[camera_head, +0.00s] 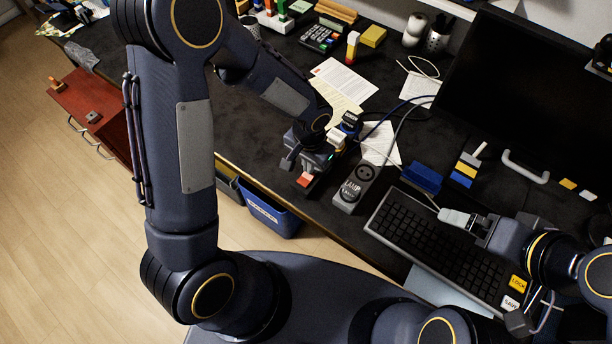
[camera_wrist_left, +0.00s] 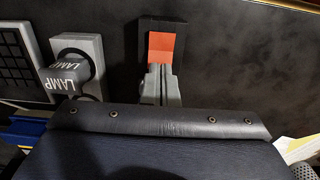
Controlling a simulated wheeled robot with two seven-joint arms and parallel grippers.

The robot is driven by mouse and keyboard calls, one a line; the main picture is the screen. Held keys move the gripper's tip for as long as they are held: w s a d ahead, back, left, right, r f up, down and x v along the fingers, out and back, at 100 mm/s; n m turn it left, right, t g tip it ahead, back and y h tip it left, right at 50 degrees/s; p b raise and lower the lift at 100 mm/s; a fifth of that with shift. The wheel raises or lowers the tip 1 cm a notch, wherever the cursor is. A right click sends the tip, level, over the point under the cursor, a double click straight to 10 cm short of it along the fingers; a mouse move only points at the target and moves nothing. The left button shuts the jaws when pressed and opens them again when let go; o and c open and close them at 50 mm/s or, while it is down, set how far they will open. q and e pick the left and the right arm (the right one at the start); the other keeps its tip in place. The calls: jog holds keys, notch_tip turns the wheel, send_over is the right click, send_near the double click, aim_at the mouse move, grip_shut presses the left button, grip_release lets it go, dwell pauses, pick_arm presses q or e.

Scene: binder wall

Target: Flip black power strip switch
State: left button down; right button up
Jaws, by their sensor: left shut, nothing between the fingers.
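The black power strip (camera_head: 311,186) lies on the dark desk near its front edge. Its red switch (camera_head: 304,180) shows at the near end, and in the left wrist view the red switch (camera_wrist_left: 161,45) sits on the strip's black end (camera_wrist_left: 178,27). My left gripper (camera_head: 315,165) is over the strip. In the left wrist view its fingers (camera_wrist_left: 160,72) are together and empty, with their tips at the lower edge of the red switch; I cannot tell whether they touch.
A grey strip with LAMP plugs (camera_head: 352,192) lies just right of the black strip. The keyboard (camera_head: 425,245), a blue block (camera_head: 422,177) and cables are further right. Papers (camera_head: 345,79) lie behind. A blue bin (camera_head: 268,213) is below the desk edge.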

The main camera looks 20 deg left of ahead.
pick_arm(q)
jog(key=shift+f+b, duration=0.95)
jog(key=shift+f, duration=0.05)
dwell(0.9)
jog(key=shift+r, duration=0.15)
notch_tip(320, 180, up, 7)
jog(key=p, duration=0.4)
jog(key=shift+p, duration=0.4)
dwell(0.4)
jog(key=s+a+r+n+t+h, duration=0.15)
jog(key=s+a+r, duration=0.25)
jog(key=r, duration=0.4)
jog(key=s+a+r+n+t+h, duration=0.1)
jog(key=s+a+r+n+t, duration=0.15)
jog(key=s+a+r, duration=0.35)
jog(key=s+r+n+t+h, duration=0.1)
jog(key=s+r, duration=0.3)
jog(key=s, duration=0.2)
jog(key=shift+s+d+r+n+t, duration=0.15)
jog(key=shift+d+n+t, duration=0.15)
jog(key=shift+d+n, duration=0.1)
